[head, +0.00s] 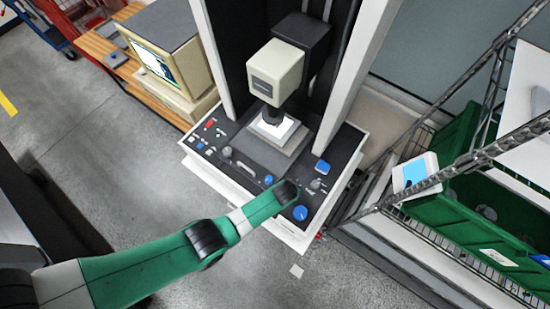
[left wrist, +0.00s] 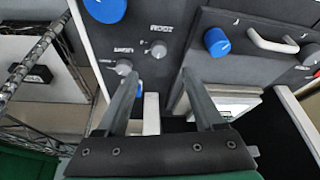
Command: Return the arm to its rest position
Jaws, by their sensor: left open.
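My left arm (head: 150,268), green and grey, reaches in from the left in the head view. Its wrist end is over the front of the measuring machine's dark control panel (head: 250,158); the fingers are hidden there. In the left wrist view my left gripper (left wrist: 160,82) is open, its two grey fingers apart with nothing clamped between them. The panel's dark face (left wrist: 160,70) with labelled grey knobs (left wrist: 159,50) and a blue knob (left wrist: 216,42) lies beyond the fingers. Whether the fingers touch the panel I cannot tell. My right gripper is in neither view.
The machine's beige head (head: 275,72) and uprights stand behind the arm. A beige computer (head: 175,50) stands on a wooden bench at the upper left. A wire rack with a green crate (head: 440,225) and a white screen device (head: 414,174) is at right. Floor (head: 110,170) left of the machine is clear.

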